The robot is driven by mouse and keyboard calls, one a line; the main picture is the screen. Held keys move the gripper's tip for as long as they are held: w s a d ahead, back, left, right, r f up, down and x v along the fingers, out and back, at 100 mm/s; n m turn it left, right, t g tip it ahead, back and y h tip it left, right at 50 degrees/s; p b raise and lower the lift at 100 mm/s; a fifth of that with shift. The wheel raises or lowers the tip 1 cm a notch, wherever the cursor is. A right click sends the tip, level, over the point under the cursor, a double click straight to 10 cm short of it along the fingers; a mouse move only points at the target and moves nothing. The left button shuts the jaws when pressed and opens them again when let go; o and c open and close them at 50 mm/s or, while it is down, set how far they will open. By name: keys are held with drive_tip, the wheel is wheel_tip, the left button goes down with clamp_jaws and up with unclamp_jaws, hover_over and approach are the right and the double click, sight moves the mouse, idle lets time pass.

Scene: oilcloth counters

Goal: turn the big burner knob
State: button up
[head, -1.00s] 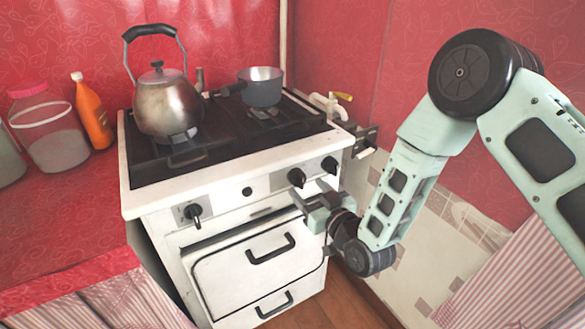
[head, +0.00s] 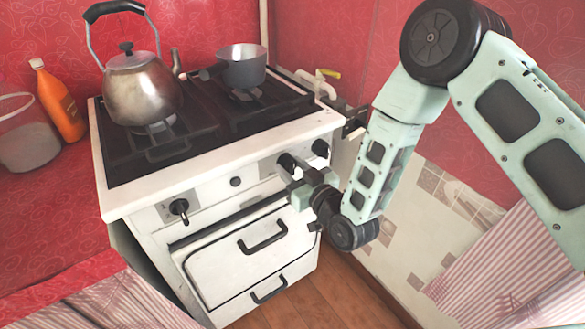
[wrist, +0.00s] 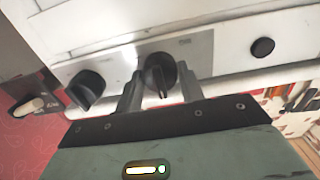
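The white stove (head: 136,209) has black knobs on its front panel. My gripper (head: 290,177) is at the panel's right part, by the inner of the two right-hand knobs (head: 286,161). In the wrist view this knob (wrist: 159,74) sits between my two fingertips (wrist: 160,92), one on each side. The fingers are apart, and I cannot tell whether they touch it. The outer right knob (head: 320,148) is beside it and shows at left in the wrist view (wrist: 86,89). Another knob (head: 179,207) is at the panel's left. I see no label naming the big burner's knob.
A kettle (head: 142,88) stands on the left burner and a grey pot (head: 242,66) on the back right one. The oven door handle (head: 263,238) juts out below the panel. A tiled wall (head: 425,240) is close on the right. An orange bottle (head: 59,103) stands on the left counter.

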drive_tip(key=shift+m, duration=0.3)
drive_tip(key=m+b, duration=0.2)
drive_tip(key=m, duration=0.1)
drive_tip(key=shift+f, duration=0.1)
drive_tip(key=shift+m+b, duration=0.7)
drive_tip(key=shift+m, duration=1.9)
drive_tip(key=o, duration=1)
drive_tip(key=shift+c, duration=0.2)
